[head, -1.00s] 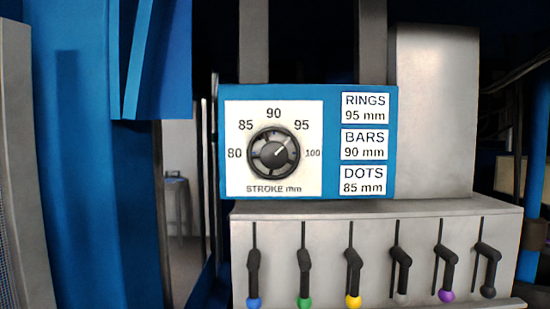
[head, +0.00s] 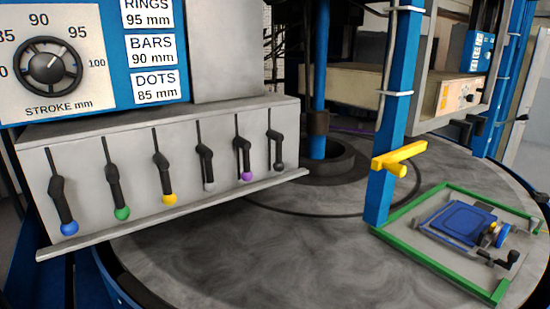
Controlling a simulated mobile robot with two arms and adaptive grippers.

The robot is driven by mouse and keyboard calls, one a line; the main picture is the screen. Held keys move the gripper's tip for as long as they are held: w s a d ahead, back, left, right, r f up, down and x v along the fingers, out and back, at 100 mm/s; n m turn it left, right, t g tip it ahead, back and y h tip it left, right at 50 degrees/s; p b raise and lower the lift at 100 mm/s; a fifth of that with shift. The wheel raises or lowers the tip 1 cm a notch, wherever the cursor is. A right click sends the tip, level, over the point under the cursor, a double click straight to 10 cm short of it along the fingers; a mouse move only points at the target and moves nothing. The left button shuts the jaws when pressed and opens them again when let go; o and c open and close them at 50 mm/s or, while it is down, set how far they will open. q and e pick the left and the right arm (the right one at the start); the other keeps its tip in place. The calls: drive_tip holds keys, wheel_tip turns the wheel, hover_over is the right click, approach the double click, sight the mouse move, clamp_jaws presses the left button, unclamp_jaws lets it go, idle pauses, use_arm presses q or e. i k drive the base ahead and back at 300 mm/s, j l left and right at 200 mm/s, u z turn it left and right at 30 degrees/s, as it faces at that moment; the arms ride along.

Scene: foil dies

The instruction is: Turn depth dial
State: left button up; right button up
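The dial (head: 50,64) is a round dark knob with spokes on a white plate (head: 92,92) marked STROKE mm. It is at the upper left of the head view, and the plate's left edge is cut off. Its light pointer mark points up and right, toward the 95. Beside it a blue panel (head: 115,48) carries labels for RINGS 95 mm, BARS 90 mm (head: 152,47) and DOTS 85 mm. Neither of my grippers shows.
A grey box (head: 170,122) under the panel bears several levers with coloured knobs. To the right is a round grey table (head: 290,255) with a green frame (head: 440,265) around a blue plate (head: 457,221). A blue post (head: 395,90) carries a yellow handle (head: 400,158).

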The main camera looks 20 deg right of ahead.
sight(469, 98)
drive_tip(key=k+z, duration=0.1)
drive_tip(key=z, duration=0.35)
drive_tip(key=l+z, duration=0.1)
drive_tip(key=z, duration=0.3)
drive_tip(key=k+l+z, duration=0.1)
drive_tip(key=z, duration=0.35)
drive_tip(key=l, duration=0.6)
drive_tip(key=k+l+u, duration=0.1)
drive_tip(key=l, duration=0.55)
drive_tip(key=i+l+u, duration=0.1)
drive_tip(key=l+u, duration=0.15)
drive_tip(key=l, duration=0.35)
drive_tip(key=l+u, duration=0.25)
drive_tip(key=l, duration=0.35)
drive_tip(key=l+u, duration=0.25)
drive_tip(key=l, duration=0.35)
drive_tip(key=l+u, duration=0.3)
drive_tip(key=l, duration=0.3)
drive_tip(key=k+l+u, duration=0.25)
drive_tip(key=l, duration=0.35)
drive_tip(key=i+l+u, duration=0.25)
drive_tip(key=l+u, duration=0.2)
drive_tip(key=l, duration=0.45)
drive_tip(key=i+l+u, duration=0.1)
drive_tip(key=l+u, duration=0.3)
drive_tip(key=l, duration=0.5)
drive_tip(key=l+u, duration=0.45)
drive_tip(key=l, duration=0.5)
